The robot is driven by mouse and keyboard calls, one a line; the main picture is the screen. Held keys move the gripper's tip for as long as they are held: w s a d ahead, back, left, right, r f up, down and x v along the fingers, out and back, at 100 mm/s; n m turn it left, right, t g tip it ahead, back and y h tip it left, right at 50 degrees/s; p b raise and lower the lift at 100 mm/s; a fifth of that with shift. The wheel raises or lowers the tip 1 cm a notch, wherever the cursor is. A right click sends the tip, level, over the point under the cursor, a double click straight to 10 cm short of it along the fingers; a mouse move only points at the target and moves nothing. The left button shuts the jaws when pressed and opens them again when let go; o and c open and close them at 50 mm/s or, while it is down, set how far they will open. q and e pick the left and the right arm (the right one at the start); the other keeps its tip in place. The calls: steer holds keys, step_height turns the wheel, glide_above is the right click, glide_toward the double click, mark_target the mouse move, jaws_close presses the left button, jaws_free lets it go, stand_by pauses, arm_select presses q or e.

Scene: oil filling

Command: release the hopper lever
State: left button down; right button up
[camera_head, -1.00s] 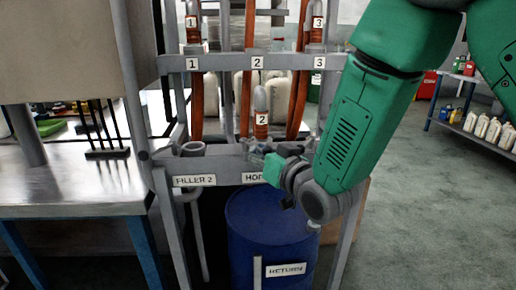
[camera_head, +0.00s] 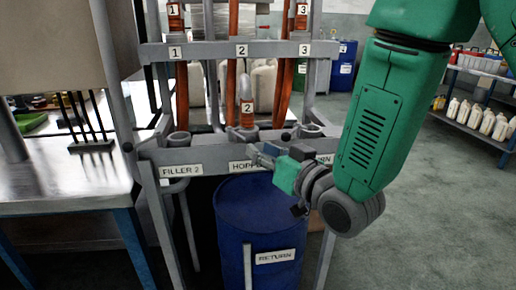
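The HOPPER label (camera_head: 241,166) is on the grey crossbar of the filling stand, partly covered by my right gripper. My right gripper (camera_head: 257,154) is in front of this crossbar, pointing left and away from me. Its fingers are small and blend with the grey metal behind, so I cannot tell whether they are apart or touching anything. A small dark round knob (camera_head: 285,136) shows just above the gripper, at the back of the crossbar; I cannot tell for sure that it is the hopper lever's end. My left gripper is out of view.
A blue drum (camera_head: 262,215) stands under the crossbar, with a RETURN label (camera_head: 275,257) in front. Orange hoses (camera_head: 232,80) hang above, behind the numbered upper bar (camera_head: 210,51). A steel table (camera_head: 60,185) is at the left. Open floor (camera_head: 430,220) lies at the right.

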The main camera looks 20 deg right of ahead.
steer(key=c, duration=0.6)
steer(key=s+m+p, duration=0.1)
steer(key=m+p, duration=0.1)
steer(key=s+d+m+p, duration=0.1)
steer(key=m+p, duration=0.2)
steer(key=s+r+m+p, duration=0.1)
steer(key=m+p, duration=0.2)
steer(key=shift+s+d+r+h, duration=0.1)
steer(key=shift+d+h, duration=0.15)
steer(key=shift+h, duration=0.15)
jaws_close()
steer(key=w+m+h+p, duration=0.1)
steer(key=w+m+p, duration=0.4)
steer(key=w+m, duration=0.1)
steer(key=shift+w+d+f+m, duration=0.15)
steer(key=shift+w+f+m, duration=0.1)
steer(key=shift+m, duration=0.25)
steer(key=shift+h, duration=0.4)
